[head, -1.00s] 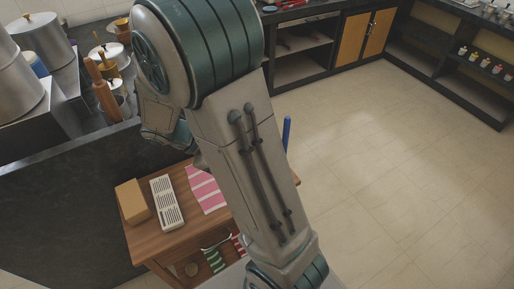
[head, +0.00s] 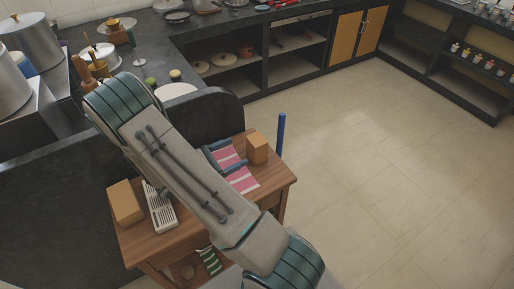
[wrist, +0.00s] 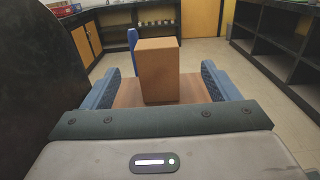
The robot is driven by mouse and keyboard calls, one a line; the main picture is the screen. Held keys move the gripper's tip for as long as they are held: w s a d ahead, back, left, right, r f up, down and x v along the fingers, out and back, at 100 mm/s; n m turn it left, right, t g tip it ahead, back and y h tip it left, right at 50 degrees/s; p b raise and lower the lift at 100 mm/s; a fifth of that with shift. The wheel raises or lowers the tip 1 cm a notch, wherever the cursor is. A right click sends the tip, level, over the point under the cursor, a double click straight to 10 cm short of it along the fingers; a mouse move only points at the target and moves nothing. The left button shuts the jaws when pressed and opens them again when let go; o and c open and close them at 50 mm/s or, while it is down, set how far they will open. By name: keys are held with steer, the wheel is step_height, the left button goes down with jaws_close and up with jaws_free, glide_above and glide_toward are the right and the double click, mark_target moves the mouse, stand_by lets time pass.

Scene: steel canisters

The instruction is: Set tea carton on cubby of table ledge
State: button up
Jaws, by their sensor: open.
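A plain brown carton (head: 257,149) stands upright near the far right corner of the wooden table (head: 150,248). A second brown carton (head: 125,204) sits at the table's left end; no label is readable on either, so I cannot tell which is the tea carton. My gripper (head: 232,155) is open and low over the tabletop, pointing at the right carton. In the wrist view that carton (wrist: 158,72) stands ahead, between the two blue fingers, with visible gaps on both sides. Under the tabletop, a partly hidden open cubby (head: 187,271) shows a round item and a green-striped cloth.
A pink-striped cloth (head: 242,180) lies under and beside my gripper. A white slatted rack (head: 160,212) is next to the left carton, partly behind my arm. A blue post (head: 281,134) rises beyond the right carton. A dark counter partition backs the table. The floor to the right is clear.

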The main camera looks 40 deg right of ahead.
mark_target(257, 139)
steer(key=d+p, duration=0.2)
steer(key=d, duration=0.7)
steer(key=shift+d, duration=0.3)
steer(key=shift+f, duration=0.1)
steer(key=c, duration=1.1)
steer(key=shift+c, duration=0.2)
steer(key=shift+r, duration=0.65)
step_height(257, 139, up, 3)
steer(key=shift+s+r+b, duration=0.1)
steer(key=shift+b, duration=0.2)
steer(key=s+d+r+b, duration=0.1)
steer(key=s+d+r, duration=0.5)
steer(key=s+d, duration=0.1)
steer(key=shift+s+d+r, duration=0.25)
steer(key=shift+d+r, duration=0.05)
steer(key=shift+d, duration=0.6)
